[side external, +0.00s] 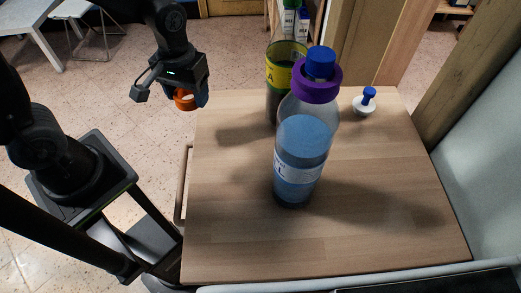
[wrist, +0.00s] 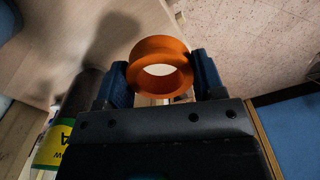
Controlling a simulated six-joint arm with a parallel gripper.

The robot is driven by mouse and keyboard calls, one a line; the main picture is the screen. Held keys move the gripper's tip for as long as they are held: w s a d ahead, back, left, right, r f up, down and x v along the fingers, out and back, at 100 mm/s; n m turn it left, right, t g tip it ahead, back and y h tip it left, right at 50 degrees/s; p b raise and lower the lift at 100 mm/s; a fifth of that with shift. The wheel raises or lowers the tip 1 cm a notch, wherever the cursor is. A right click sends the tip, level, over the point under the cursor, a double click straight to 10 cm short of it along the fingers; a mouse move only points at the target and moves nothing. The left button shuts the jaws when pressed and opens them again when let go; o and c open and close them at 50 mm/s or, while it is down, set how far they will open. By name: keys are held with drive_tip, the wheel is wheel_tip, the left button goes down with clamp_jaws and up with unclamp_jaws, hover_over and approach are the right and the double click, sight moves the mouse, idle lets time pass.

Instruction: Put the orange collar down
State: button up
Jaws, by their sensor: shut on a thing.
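The orange collar (wrist: 160,56) is a short, thick ring. In the wrist view it sits between the two blue fingers of my gripper (wrist: 162,82), which is shut on it. In the side view my gripper (side external: 188,100) holds the collar (side external: 184,101) in the air near the table's far left corner. The bare floor shows behind it there. Part of the collar is hidden by the fingers.
The wooden table (side external: 230,220) carries a clear bottle (side external: 302,150) with blue contents, a purple collar (side external: 317,84) and a blue cap (side external: 321,63). Behind it stands a dark container with a yellow-green label (side external: 279,77). A small white piece with a blue knob (side external: 365,103) sits back right. The front left is clear.

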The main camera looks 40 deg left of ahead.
hover_over(229, 161)
wheel_tip(229, 161, down, 7)
drive_tip(key=shift+d+f, duration=0.1)
drive_tip(key=shift+f, duration=1.85)
drive_tip(key=shift+f, duration=0.1)
drive_tip(key=o, duration=1.2)
